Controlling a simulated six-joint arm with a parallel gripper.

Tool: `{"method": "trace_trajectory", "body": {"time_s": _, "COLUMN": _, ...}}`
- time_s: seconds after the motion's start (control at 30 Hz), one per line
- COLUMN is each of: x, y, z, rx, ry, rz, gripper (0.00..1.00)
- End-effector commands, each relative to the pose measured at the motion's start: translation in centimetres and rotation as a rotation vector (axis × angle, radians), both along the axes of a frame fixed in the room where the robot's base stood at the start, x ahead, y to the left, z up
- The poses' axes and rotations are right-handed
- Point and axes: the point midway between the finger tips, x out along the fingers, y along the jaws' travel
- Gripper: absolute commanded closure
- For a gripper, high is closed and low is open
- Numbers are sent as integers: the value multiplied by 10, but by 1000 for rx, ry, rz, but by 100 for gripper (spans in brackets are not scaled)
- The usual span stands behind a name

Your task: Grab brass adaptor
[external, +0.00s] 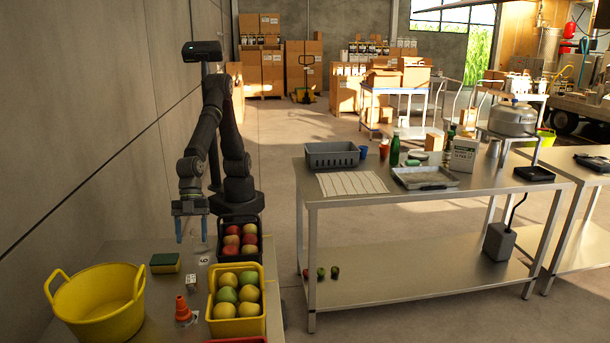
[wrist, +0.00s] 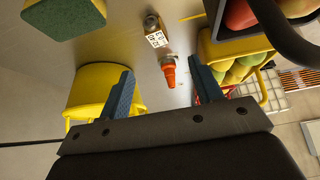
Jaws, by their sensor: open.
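A small block-like piece (external: 192,281) with a white, dark-marked face stands on the metal worktop, between the sponge and the yellow crate. In the wrist view the same piece (wrist: 152,23) shows a brownish metallic top; it may be the brass adaptor, but it is too small to be sure. My gripper (external: 191,229) hangs above the worktop, fingers down, open and empty. In the wrist view its two blue fingers (wrist: 160,66) are wide apart, and the piece appears beyond their tips, apart from them.
A yellow basin (external: 97,306) is at left. A yellow fruit crate (external: 236,328) and a black fruit crate (external: 240,218) are at right.

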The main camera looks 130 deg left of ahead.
Motion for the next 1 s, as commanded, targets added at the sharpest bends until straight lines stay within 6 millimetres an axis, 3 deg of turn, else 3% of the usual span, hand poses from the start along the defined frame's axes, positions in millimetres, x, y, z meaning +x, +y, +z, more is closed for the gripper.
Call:
{"method": "trace_trajectory", "body": {"time_s": 0.3, "x": 21, "y": -21, "z": -47, "rx": 2, "ry": 2, "rz": 1, "gripper": 41}}
{"method": "trace_trajectory", "body": {"time_s": 0.67, "x": 30, "y": -32, "z": -68, "rx": 1, "ry": 1, "rz": 0, "gripper": 41}}
{"method": "trace_trajectory", "body": {"time_s": 1.0, "x": 43, "y": -51, "z": -101, "rx": 1, "ry": 2, "rz": -1, "gripper": 41}}
